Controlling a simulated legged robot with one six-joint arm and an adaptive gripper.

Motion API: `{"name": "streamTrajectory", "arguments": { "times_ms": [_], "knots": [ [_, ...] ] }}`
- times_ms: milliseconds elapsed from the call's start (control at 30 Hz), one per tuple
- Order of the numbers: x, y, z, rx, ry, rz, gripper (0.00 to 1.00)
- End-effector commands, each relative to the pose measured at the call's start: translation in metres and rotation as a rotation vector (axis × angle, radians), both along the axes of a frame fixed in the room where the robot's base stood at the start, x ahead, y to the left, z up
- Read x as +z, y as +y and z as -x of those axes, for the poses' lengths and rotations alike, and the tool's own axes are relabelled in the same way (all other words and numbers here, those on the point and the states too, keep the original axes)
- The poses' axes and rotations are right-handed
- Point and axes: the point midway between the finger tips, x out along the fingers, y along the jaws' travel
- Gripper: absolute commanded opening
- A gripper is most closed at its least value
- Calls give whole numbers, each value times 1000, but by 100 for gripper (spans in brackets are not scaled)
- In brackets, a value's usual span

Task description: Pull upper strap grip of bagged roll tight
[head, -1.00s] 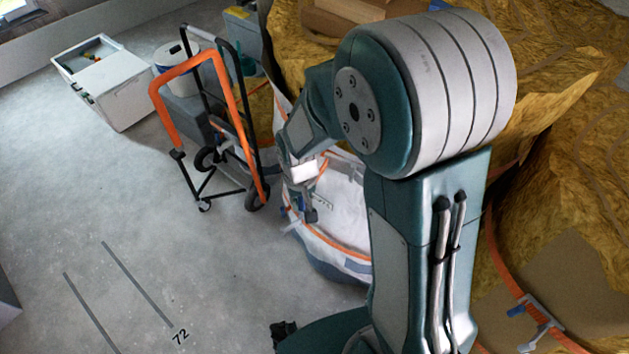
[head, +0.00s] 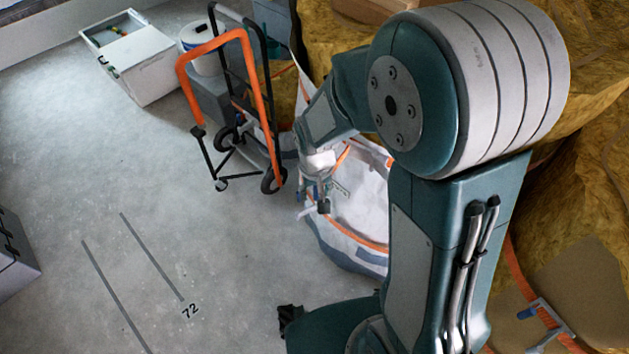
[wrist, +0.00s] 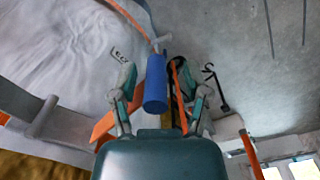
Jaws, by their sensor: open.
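The bagged roll is a white bag (head: 362,205) with orange straps, beside my arm in the head view. Its white cloth (wrist: 65,50) fills the upper left of the wrist view. A blue strap grip (wrist: 156,84) on an orange strap shows between my fingers in the wrist view. My gripper (wrist: 160,104) is open, one finger on each side of the blue grip; I cannot tell whether they touch it. In the head view my gripper (head: 318,197) is at the bag's left side, small and partly unclear. My arm hides much of the bag's right side.
An orange and black hand cart (head: 232,110) stands just left of the bag. A white box (head: 135,65) and a white bucket (head: 203,50) are behind. Yellow wool rolls (head: 590,110) crowd the right, one with another blue-gripped strap buckle (head: 540,317).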

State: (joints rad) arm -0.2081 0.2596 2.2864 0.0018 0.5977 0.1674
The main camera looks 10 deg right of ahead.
Motion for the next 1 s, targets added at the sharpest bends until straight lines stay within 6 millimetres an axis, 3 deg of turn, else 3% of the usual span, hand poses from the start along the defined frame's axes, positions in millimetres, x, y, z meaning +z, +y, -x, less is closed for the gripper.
{"name": "streamTrajectory", "arguments": {
  "times_ms": [500,700,1000],
  "knots": [
    [97,4,-1,1,-2,2,61],
    [112,5,0,1,2,3,61],
    [112,5,0,1,3,3,61]
  ]
}}
